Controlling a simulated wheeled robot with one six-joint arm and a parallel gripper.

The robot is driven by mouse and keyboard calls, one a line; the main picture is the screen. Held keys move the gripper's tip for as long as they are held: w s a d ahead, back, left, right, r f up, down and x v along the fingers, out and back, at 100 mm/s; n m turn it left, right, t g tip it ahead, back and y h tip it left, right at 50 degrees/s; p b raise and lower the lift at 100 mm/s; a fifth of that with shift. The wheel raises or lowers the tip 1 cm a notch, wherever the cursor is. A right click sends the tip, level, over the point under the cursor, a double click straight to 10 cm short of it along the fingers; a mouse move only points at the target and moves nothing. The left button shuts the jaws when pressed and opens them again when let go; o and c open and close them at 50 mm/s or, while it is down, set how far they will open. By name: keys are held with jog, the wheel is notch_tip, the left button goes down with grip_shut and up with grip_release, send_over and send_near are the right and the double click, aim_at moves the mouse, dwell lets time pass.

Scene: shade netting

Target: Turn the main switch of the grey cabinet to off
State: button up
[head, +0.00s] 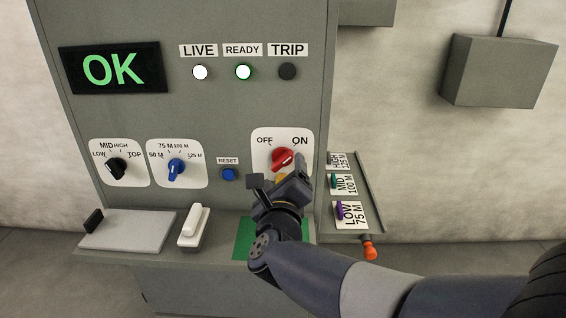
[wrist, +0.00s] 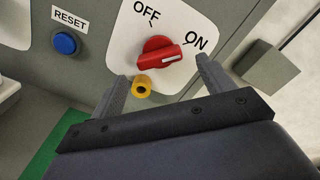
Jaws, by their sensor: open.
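The grey cabinet (head: 215,115) fills the left and middle of the head view. Its main switch is a red rotary knob (head: 283,158) on a white plate marked OFF at left and ON at right. In the wrist view the knob (wrist: 157,52) has its white-marked end turned toward ON. My gripper (head: 279,177) is just below and in front of the knob, open and empty. In the wrist view its two fingers (wrist: 161,72) stand apart below the knob, with none seen touching it. A yellow ring-like part (wrist: 141,86) sits just under the knob, between the fingers.
A blue RESET button (head: 229,174) and blue (head: 176,171) and black (head: 116,168) selector knobs lie left of the switch. LIVE and READY lamps are lit; TRIP is dark. The display (head: 111,68) reads OK. A side shelf (head: 372,213) with labelled coloured pieces stands at right.

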aim_at(283, 166)
jog(key=shift+w+p, duration=0.3)
jog(key=shift+w, duration=1.95)
jog(key=shift+c, duration=0.5)
jog(key=c, duration=0.9)
